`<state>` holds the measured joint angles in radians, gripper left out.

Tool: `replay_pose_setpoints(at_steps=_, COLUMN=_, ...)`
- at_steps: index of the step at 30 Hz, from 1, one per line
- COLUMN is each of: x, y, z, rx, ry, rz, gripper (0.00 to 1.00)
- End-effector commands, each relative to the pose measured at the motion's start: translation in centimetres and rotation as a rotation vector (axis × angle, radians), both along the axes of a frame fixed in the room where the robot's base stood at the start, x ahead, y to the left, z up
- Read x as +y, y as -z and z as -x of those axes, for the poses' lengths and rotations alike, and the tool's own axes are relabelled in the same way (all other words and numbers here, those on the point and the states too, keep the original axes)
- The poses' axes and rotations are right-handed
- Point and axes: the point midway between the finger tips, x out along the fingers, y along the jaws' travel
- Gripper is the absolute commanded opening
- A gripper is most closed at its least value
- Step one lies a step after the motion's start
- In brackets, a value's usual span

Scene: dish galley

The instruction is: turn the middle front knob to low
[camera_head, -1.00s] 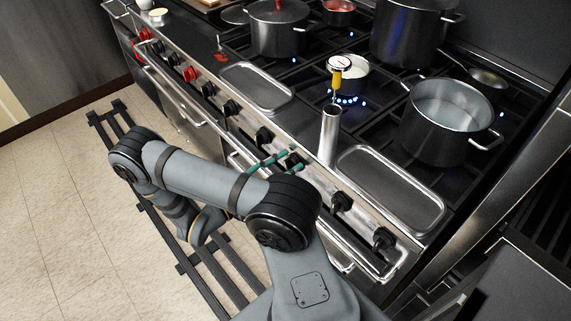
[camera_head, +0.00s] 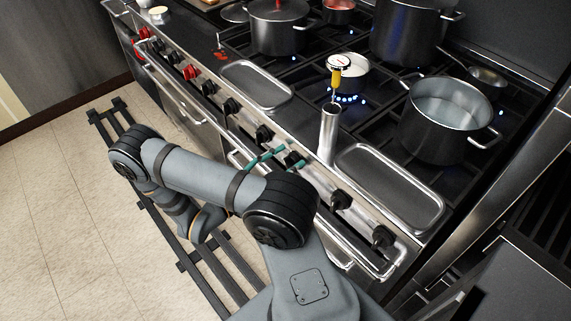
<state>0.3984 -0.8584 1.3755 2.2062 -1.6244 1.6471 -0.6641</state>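A row of black and red knobs runs along the slanted front panel (camera_head: 318,184) of the range. One black knob (camera_head: 293,158) shows between the teal fingertips of my gripper (camera_head: 287,159). One finger is on its upper left side and the other on its lower right side. The arm hides the rest of the gripper, and I cannot tell whether the fingers touch the knob. Other black knobs are at the left (camera_head: 263,134) and at the right (camera_head: 341,200). The knob markings are too small to read.
A steel rail (camera_head: 345,262) runs below the knobs. A steel cylinder (camera_head: 328,135) stands just behind the gripper, beside an empty tray (camera_head: 391,187). A pot of water (camera_head: 448,118) and a small pan with a thermometer (camera_head: 340,64) sit on the burners, with blue flames showing.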

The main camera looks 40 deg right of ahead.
Motion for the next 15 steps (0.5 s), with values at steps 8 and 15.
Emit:
replay_pose_setpoints(at_steps=8, x=0.2, y=0.1, z=-0.1, rx=0.0, ry=-0.002, rz=-0.002, gripper=0.58)
replay_pose_setpoints(at_steps=15, x=3.6, y=0.2, z=-0.3, rx=-0.002, ry=-0.007, rz=-0.003, gripper=0.58)
